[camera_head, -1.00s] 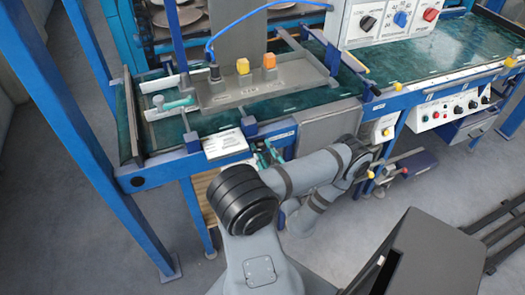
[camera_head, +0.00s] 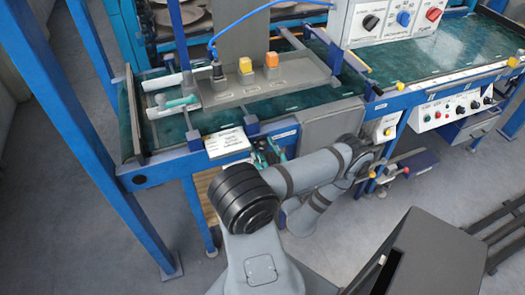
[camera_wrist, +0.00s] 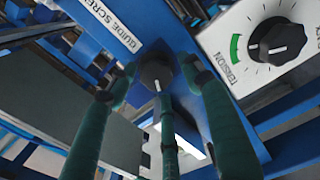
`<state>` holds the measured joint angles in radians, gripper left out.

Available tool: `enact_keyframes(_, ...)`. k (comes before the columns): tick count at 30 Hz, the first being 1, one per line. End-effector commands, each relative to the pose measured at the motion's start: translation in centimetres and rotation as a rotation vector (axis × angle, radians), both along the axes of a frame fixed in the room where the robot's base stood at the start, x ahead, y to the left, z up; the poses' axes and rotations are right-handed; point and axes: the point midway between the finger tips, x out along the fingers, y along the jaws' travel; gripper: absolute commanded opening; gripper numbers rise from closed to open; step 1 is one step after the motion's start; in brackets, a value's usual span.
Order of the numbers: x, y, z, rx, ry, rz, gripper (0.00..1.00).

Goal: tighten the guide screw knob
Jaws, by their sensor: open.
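The guide screw knob (camera_wrist: 156,74) is a dark round knob with a white pointer mark. It sits on a blue panel below a white label (camera_wrist: 112,22) reading "GUIDE SCRE…" in the wrist view. My gripper (camera_wrist: 158,82) has green fingers, open and spread around the knob: one on the left, one on the right and one below. I cannot tell whether any fingertip touches it. In the head view, the green fingers of my gripper (camera_head: 270,152) show under the blue front rail, partly hidden by my arm; the knob cannot be made out there.
A tension dial (camera_wrist: 277,40) with a black knob and green scale is close to the right finger. A grey panel (camera_wrist: 75,105) lies to the left. In the head view, the blue-framed machine with its green belt (camera_head: 300,100) stands above my gripper, with a control box (camera_head: 383,128) to its right.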

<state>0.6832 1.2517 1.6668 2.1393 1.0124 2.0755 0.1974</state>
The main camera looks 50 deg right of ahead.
Motion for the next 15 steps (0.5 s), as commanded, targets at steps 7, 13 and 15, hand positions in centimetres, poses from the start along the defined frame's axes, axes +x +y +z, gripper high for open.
enact_keyframes(7, -1.0, 0.1, 0.0, 0.003, 0.001, -0.009, 0.51)
enact_keyframes(13, -4.1, 1.8, 0.0, 0.004, -0.001, -0.015, 0.51)
enact_keyframes(15, -5.2, 2.6, 0.0, 0.003, -0.002, -0.016, 0.51)
